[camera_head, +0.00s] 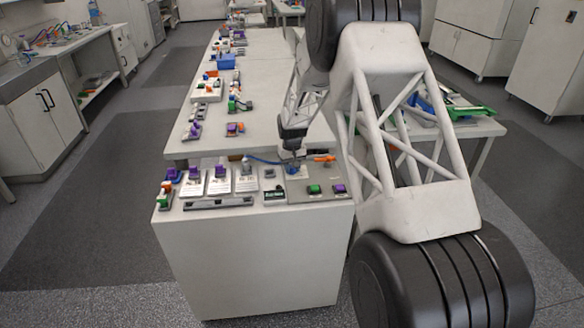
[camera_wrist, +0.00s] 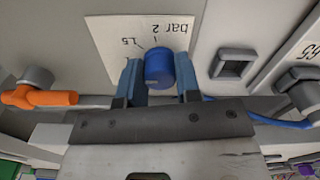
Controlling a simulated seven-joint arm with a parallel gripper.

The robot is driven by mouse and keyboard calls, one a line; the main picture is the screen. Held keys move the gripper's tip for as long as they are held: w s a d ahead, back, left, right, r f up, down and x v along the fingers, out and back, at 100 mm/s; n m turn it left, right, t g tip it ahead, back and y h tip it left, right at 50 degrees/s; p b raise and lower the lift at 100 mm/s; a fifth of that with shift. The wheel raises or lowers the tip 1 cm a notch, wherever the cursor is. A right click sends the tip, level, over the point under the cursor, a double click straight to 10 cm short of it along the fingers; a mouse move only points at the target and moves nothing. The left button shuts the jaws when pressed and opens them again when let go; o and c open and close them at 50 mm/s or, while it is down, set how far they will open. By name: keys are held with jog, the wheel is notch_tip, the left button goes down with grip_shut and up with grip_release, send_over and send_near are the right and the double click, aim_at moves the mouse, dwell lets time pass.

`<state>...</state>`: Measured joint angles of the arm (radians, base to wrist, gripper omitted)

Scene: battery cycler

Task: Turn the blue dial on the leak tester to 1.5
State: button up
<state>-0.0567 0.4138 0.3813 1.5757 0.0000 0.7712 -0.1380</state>
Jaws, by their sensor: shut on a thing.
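The blue dial (camera_wrist: 158,68) stands on a white scale plate (camera_wrist: 108,45) in the wrist view. The plate is marked "bar", "2" and "1.5", with another mark close to a finger. The pointer setting on the dial cannot be read. My gripper (camera_wrist: 157,82) has its two blue-grey fingers on either side of the dial, shut on it. In the head view my gripper (camera_head: 292,153) reaches down to the leak tester panel (camera_head: 325,199) at the right of the near bench, and it largely hides the dial there.
An orange fitting (camera_wrist: 42,96) lies left of the dial in the wrist view, and a blue hose (camera_wrist: 255,117) runs to the right. A square grey socket (camera_wrist: 232,65) is right of the plate. Several purple-topped devices stand left along the bench (camera_head: 250,265).

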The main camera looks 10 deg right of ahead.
jog(key=m, duration=0.4)
jog(key=shift+r+m, duration=0.1)
jog(key=shift+m, duration=1.9)
jog(key=o, duration=0.9)
jog(key=shift+o, duration=0.2)
jog(key=shift+r, duration=3.85)
